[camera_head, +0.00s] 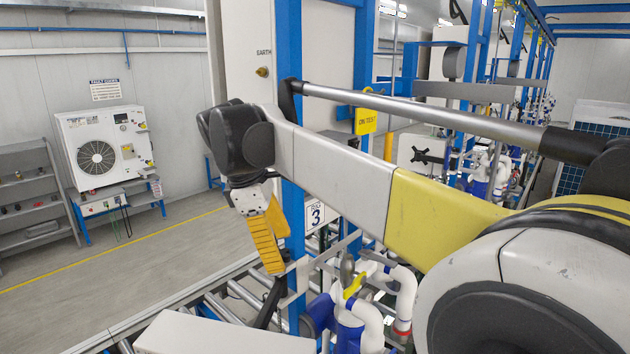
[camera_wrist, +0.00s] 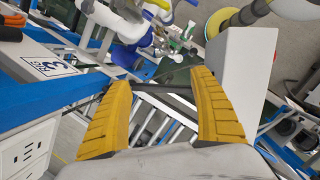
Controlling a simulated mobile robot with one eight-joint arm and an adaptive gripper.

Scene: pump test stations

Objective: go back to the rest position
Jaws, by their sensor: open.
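My gripper (camera_head: 268,240) hangs at the end of my arm in the head view, left of the middle, with its yellow fingers pointing down. It is beside the blue upright of the test station and above the roller track. In the wrist view, my gripper (camera_wrist: 161,82) shows two yellow ribbed fingers spread wide apart. Nothing is held between them; rollers and a dark bar show beyond the gap. My own arm crosses the head view from the right and hides part of the station.
A blue upright (camera_head: 290,200) with a number 3 sign (camera_head: 315,215) stands close to my gripper. White and blue pump pipes (camera_head: 350,310) are below my arm. A white box (camera_wrist: 243,85) is right of the fingers in the wrist view. Open floor (camera_head: 120,270) lies at left.

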